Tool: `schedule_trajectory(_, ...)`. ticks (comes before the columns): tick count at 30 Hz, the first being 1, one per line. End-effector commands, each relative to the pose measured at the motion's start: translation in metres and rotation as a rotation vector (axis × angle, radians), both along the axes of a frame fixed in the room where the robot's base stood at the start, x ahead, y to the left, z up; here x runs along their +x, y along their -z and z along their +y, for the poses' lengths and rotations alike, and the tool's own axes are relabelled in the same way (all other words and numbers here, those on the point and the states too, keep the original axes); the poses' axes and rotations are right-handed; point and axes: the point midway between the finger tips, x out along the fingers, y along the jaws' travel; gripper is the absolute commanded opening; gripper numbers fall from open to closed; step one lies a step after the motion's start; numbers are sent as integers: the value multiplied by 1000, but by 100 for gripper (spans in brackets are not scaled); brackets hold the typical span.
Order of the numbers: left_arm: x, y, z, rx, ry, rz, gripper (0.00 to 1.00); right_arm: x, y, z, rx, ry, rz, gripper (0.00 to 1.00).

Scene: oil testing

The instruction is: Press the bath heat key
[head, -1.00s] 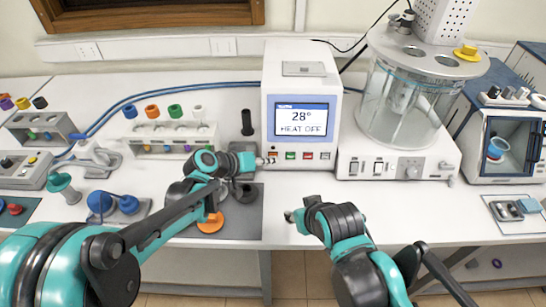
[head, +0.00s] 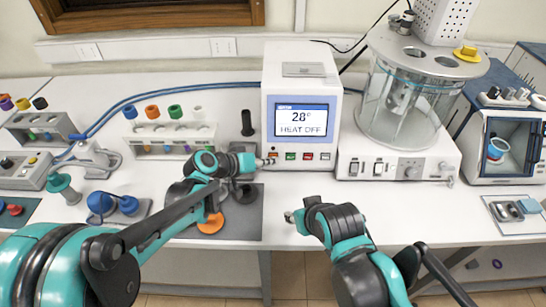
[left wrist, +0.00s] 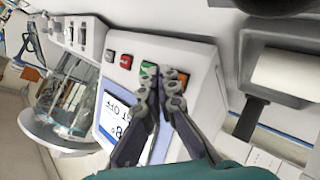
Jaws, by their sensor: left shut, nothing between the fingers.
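The white bath control unit (head: 300,75) stands at the back centre. Its screen (head: 302,119) reads 28° and HEAT OFF. A row of small keys runs below the screen: a green key (head: 290,156), a red key (head: 308,156), a dark key (head: 325,157) and an orange key at the left end. In the left wrist view the orange key (left wrist: 182,77) and green key (left wrist: 147,68) are close to my fingertips. My left gripper (head: 267,161) is shut and empty at the left end of the row; contact is unclear. My right gripper (head: 290,216) is over the front table, its fingers unclear.
A glass bath vessel (head: 398,100) stands on a white base right of the unit. A tube rack (head: 165,137) with coloured caps stands to the left. A dark mat (head: 250,222) lies under my left arm. The table (head: 395,215) is clear right of my right gripper.

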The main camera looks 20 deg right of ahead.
Motion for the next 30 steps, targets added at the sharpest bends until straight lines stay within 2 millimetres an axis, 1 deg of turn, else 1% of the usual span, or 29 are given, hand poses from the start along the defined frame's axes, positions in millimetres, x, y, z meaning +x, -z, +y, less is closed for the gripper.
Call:
schedule_trajectory(5, 0, 0, 0, 0, 0, 0, 0, 0, 0, 0, 0, 0, 0, 40)
schedule_trajectory(13, 7, 3, -2, 0, 0, 0, 0, 0, 4, 0, 0, 0, 0, 40)
schedule_trajectory(30, 10, 4, -3, 0, 0, 0, 0, 0, 4, 0, 0, 0, 0, 40)
